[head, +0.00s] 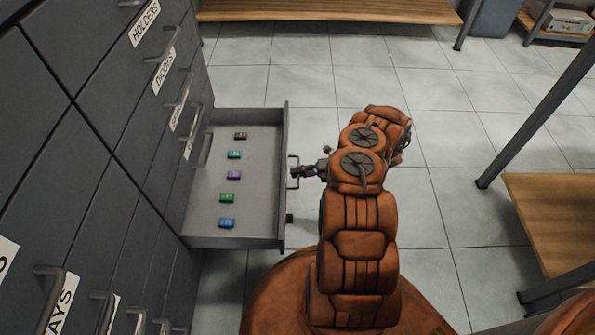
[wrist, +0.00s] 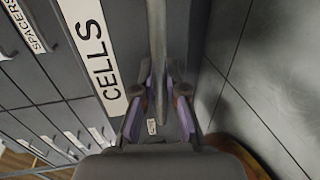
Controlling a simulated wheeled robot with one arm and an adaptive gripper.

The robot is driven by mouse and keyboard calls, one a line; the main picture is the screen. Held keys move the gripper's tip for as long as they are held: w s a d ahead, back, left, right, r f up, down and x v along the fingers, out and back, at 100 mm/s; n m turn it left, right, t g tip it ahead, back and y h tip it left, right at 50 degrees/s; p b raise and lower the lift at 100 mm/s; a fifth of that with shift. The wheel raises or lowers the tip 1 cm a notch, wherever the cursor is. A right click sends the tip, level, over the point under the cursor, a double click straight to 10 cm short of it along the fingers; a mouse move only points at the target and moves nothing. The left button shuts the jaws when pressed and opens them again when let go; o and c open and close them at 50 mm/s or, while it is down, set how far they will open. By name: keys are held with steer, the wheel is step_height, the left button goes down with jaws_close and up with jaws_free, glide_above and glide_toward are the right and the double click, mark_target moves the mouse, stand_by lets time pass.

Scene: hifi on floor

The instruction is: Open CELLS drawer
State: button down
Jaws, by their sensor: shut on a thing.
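The CELLS drawer (head: 260,205) is pulled well out of the grey cabinet in the head view. Its white CELLS label (wrist: 97,48) shows on its front in the wrist view. My gripper (head: 304,172) is at the outer side of the drawer front. It is shut on the drawer's handle (head: 292,162), a bar (wrist: 157,50) that runs between the two fingers (wrist: 160,108) in the wrist view. Inside the drawer lie several small coloured pieces in a row, among them a black one (head: 240,136), a purple one (head: 233,174) and a blue one (head: 227,223).
The grey cabinet (head: 95,110) with labelled, handled drawers fills the left. Tiled floor (head: 440,180) is open to the right of my arm. A wooden bench (head: 330,10) stands at the back and a wooden-topped table (head: 555,215) at the right.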

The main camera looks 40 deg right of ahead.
steer(key=c, duration=1.2)
jaws_free()
steer(key=shift+d, duration=0.15)
steer(key=v, duration=1.1)
steer(key=shift+s+d, duration=0.3)
steer(key=shift+r, duration=0.15)
